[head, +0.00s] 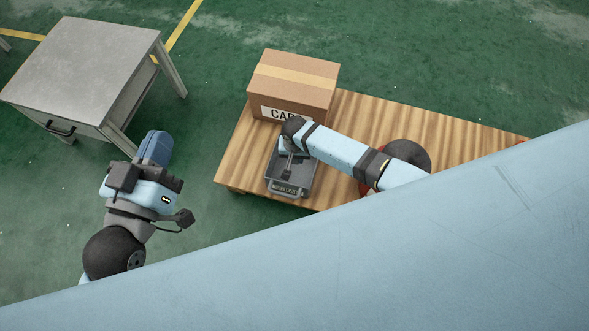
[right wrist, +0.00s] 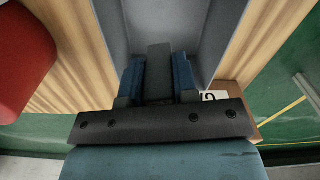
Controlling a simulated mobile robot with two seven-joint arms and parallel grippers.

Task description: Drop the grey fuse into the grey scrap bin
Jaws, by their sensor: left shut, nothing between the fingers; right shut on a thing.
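The grey scrap bin (head: 289,190) stands on the wooden table near its front left edge, with a label on its front. My right gripper (head: 287,147) is over the bin, pointing down. In the right wrist view its blue fingers (right wrist: 159,80) are shut on the grey fuse (right wrist: 159,62), a dark grey block. Behind the fuse are the grey inside walls of the bin (right wrist: 222,32). How far the fuse is above the bin floor is hard to tell. My left gripper (head: 154,148) is shut and empty, over the floor left of the table.
A cardboard box (head: 293,85) stands on the wooden table (head: 460,135) behind the bin. A red thing (right wrist: 20,65) lies beside the bin, mostly hidden by my right arm in the head view. A grey metal table (head: 80,65) stands at the far left.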

